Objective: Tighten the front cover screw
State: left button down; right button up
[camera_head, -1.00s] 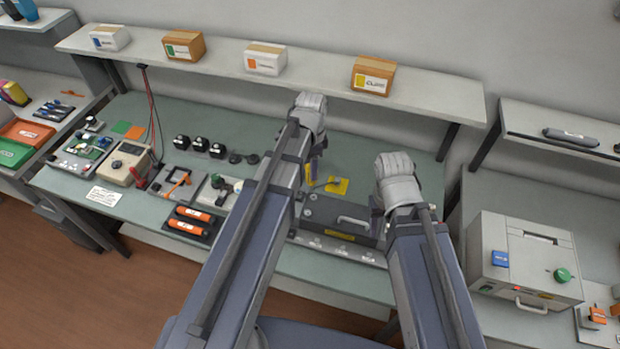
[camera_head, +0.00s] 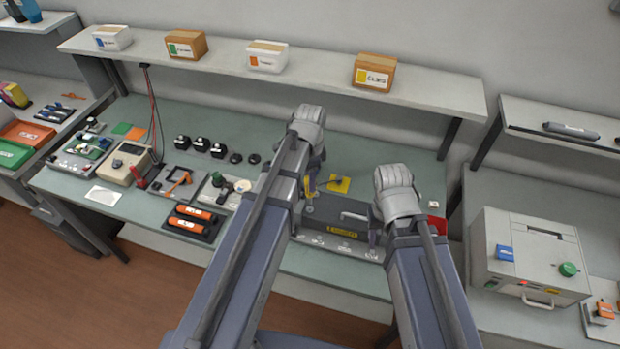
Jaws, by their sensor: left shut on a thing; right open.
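A dark grey box-shaped unit (camera_head: 332,215) with a light handle (camera_head: 355,216) and a yellow label (camera_head: 343,233) stands on the green bench between my arms. My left gripper (camera_head: 311,184) points down over the unit's left end, shut on a thin yellow tool (camera_head: 309,191), seen only in part. The tool's lower end is close to a small yellowish spot on the unit's top left; I cannot tell whether they touch. A cover screw is too small to make out. My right gripper (camera_head: 374,238) is open at the unit's right end, partly hidden by its wrist.
A yellow pad (camera_head: 339,184) with a small dark item lies behind the unit. Several small round parts lie along its front. A red item (camera_head: 437,226) is right of my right wrist. A shelf (camera_head: 220,57) with boxes runs above.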

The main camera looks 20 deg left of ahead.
pick_arm(q)
jog(key=shift+f+b, duration=0.45)
jog(key=shift+f, duration=0.3)
jog(key=n, duration=0.8)
